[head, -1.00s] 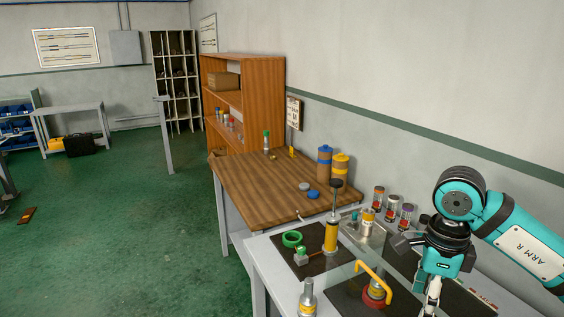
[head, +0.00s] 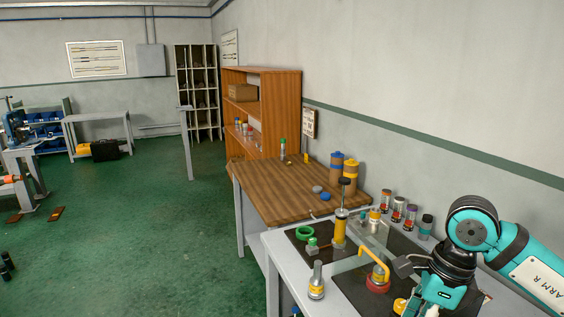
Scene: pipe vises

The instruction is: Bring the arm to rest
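My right arm (head: 520,265), teal and dark grey and marked ARM R, reaches in from the right edge over the near white table (head: 262,240). Its gripper (head: 430,308) hangs down at the bottom edge of the head view, beside a red-based fitting with a bent yellow handle (head: 376,272). The fingers are cut off by the frame, so I cannot see whether they are open or hold anything. My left arm and gripper are out of view.
A wooden-topped table (head: 275,190) and shelf (head: 262,85) stand behind. Green floor (head: 150,230) is open at left.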

